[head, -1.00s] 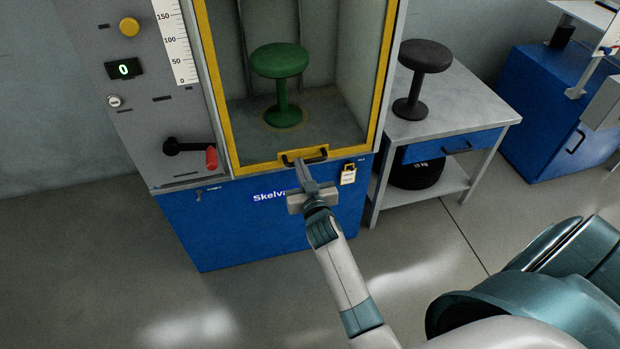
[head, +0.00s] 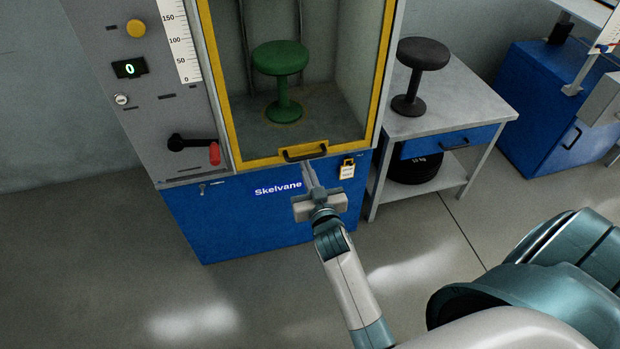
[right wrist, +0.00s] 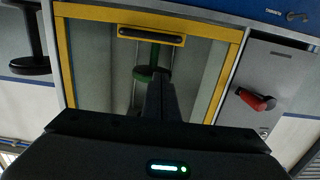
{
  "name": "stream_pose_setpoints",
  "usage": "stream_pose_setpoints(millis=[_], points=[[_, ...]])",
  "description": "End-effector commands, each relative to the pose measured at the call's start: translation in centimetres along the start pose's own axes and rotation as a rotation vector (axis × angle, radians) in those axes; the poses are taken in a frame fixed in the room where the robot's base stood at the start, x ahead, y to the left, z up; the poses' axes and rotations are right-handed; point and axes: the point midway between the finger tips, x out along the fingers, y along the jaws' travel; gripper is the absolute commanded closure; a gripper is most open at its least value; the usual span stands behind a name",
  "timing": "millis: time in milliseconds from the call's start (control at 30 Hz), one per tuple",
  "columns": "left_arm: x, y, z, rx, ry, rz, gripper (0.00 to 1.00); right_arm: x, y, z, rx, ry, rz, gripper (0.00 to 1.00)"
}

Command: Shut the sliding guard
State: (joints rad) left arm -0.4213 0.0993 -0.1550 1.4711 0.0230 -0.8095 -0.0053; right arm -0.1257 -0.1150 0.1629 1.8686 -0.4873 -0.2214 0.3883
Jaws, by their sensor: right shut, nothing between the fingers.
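The sliding guard is a clear panel in a yellow frame (head: 228,120) on the front of the test machine. Its bottom rail lies level with the top of the machine's blue base, with no visible gap below. A black bar handle (head: 305,153) is on that rail, and the handle also shows in the right wrist view (right wrist: 151,34). My right gripper (head: 307,172) is shut and empty, just below and in front of the handle, apart from it. Its fingers (right wrist: 160,97) point toward the guard in the right wrist view. My left gripper is not in view.
A green stool (head: 282,80) stands behind the guard. A table (head: 465,105) with a black stool (head: 411,75) stands to the right. The floor in front is clear.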

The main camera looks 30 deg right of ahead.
Motion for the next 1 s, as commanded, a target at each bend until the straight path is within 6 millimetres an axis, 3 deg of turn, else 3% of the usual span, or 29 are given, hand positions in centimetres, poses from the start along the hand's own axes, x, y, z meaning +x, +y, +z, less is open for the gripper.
stream_pose_setpoints(millis=[100,300,1000], points=[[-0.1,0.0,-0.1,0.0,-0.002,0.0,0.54,-1.7,0.0,0.0,0.0,0.0,0.0,1.0],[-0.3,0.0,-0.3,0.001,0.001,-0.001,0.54,-3.1,0.0,-0.1,-0.001,0.001,0.0,1.0],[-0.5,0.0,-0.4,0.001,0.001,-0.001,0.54,-3.3,-0.2,0.5,-0.003,-0.013,-0.007,1.0]])
